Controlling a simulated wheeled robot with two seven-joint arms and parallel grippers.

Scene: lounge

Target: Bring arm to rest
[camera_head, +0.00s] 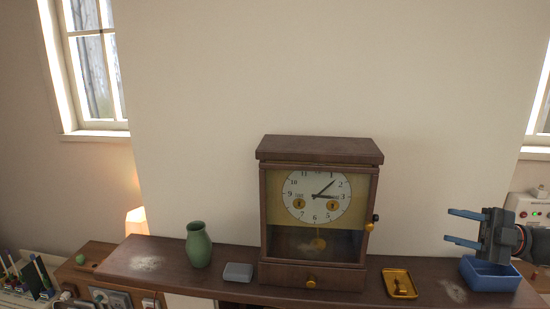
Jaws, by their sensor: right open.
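My right gripper (463,229) comes in from the right edge. Its two blue-grey fingers are spread apart and point left, with nothing between them. It hangs above the right end of the wooden shelf, over a blue open tray (490,279). The left gripper is not in view.
A wooden clock (319,151) with a glass front stands mid-shelf (215,279). Left of it are a green vase (199,246) and a grey block (238,272). A yellow tray (400,284) lies right of it. Pale dusty patches mark both shelf ends. A red-buttoned device (528,211) stands far right.

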